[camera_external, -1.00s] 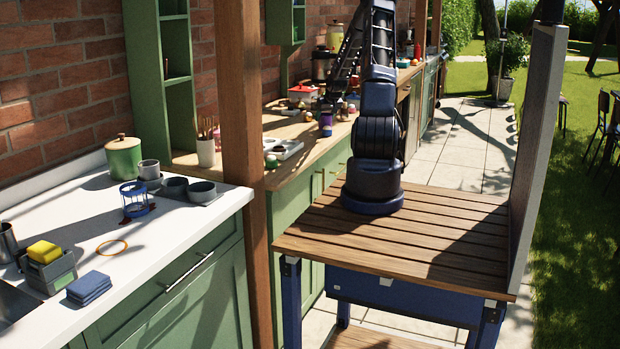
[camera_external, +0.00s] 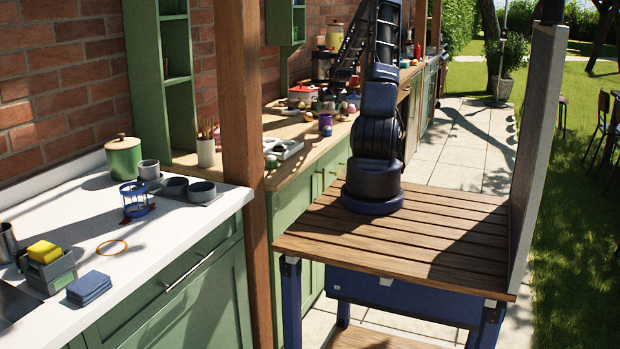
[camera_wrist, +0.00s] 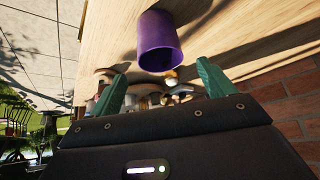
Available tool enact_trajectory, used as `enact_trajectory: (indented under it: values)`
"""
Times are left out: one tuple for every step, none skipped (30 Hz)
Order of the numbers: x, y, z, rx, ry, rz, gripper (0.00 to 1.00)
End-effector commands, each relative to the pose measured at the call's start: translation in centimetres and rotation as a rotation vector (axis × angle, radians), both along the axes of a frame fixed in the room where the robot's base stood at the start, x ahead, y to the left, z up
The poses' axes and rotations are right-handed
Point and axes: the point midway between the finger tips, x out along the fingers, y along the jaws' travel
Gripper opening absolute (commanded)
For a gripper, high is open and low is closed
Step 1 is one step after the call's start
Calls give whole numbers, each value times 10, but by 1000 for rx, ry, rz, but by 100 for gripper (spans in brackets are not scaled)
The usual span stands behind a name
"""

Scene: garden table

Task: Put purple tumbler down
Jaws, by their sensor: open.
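The purple tumbler (camera_external: 325,120) is on the wooden counter (camera_external: 290,190), near its front edge, in the external view. In the wrist view the tumbler (camera_wrist: 160,38) is large, just beyond the fingertips, with its wide end toward my gripper. My gripper (camera_wrist: 160,78) is open and empty, its two green fingers spread wide on either side of the picture's middle. The tumbler is apart from both fingers. In the external view my gripper is small and dark above the counter, and its fingers cannot be made out.
A red pot (camera_external: 302,96) and several small, colourful items crowd the counter behind the tumbler. A grey tray (camera_external: 290,148) and a white utensil cup (camera_external: 205,150) stand nearer. The brick wall (camera_wrist: 290,105) runs along the counter's back.

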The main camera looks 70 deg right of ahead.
Motion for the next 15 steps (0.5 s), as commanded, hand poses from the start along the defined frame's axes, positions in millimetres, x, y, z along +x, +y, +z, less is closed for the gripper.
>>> enact_trajectory:
  values:
    - [-4,3,8,-1,0,-1,82]
    - [-7,5,13,-2,-1,-2,82]
    - [-10,7,19,-2,-1,-2,82]
    - [-11,10,23,-1,-1,-1,82]
    - [-14,11,27,-1,-1,-1,82]
    - [-16,14,32,-2,0,-2,82]
    - [-17,15,35,-1,0,-1,82]
    - [-18,16,38,-1,-1,0,82]
    - [-20,18,41,0,0,-1,82]
    - [-21,19,44,0,0,-1,82]
    - [-22,20,46,-1,1,-1,82]
    - [-23,21,48,0,0,0,82]
    - [-23,22,49,0,0,0,82]
    - [-24,22,50,0,0,0,82]
    - [-24,23,51,1,-1,1,82]
